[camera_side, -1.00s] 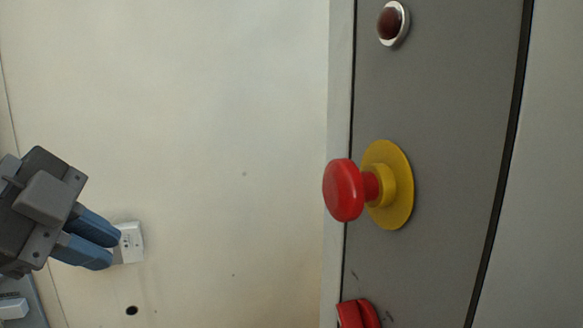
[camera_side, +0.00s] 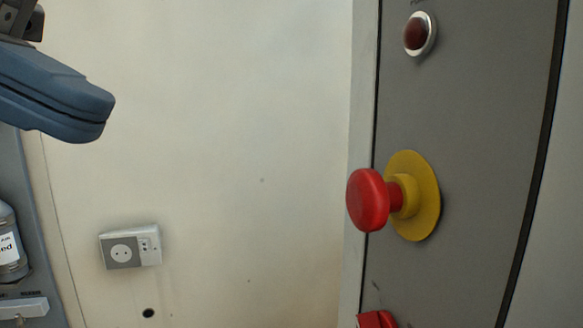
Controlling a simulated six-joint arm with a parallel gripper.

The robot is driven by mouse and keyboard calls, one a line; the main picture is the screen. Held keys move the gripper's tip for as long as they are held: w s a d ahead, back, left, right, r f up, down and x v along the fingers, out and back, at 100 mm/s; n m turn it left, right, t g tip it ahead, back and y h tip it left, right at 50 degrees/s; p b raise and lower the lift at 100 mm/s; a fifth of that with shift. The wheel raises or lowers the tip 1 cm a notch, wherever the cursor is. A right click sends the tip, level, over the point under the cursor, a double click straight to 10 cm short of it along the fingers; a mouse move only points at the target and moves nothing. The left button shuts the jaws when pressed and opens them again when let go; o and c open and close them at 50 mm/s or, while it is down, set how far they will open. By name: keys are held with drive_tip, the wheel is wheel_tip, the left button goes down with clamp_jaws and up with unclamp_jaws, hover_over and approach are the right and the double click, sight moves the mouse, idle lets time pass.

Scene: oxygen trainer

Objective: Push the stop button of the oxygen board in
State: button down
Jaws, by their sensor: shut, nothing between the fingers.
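The stop button (camera_side: 368,200) is a red mushroom head on a short red stem, with a yellow collar and a round yellow plate (camera_side: 427,205) behind it. It stands out from the grey oxygen board (camera_side: 475,130) on the right of the side view. My gripper (camera_side: 105,117) is at the upper left, its blue fingers shut together with nothing between them. The fingertips point right and slightly down. They are higher in the picture than the button and well apart from it. Part of my gripper is cut off by the left edge.
A dark red lamp (camera_side: 419,34) in a silver ring sits above the button on the board. A red part (camera_side: 376,320) shows below it. A wall socket (camera_side: 131,247) and a labelled bottle (camera_side: 10,245) are at the lower left. The space between my gripper and the button looks clear.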

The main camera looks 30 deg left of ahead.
sight(355, 185)
drive_tip(key=x, duration=0.8)
drive_tip(key=r+x, duration=0.1)
drive_tip(key=x, duration=0.3)
drive_tip(key=shift+w+d, duration=0.8)
drive_tip(key=shift+w+d, duration=0.65)
drive_tip(key=shift+w, duration=0.05)
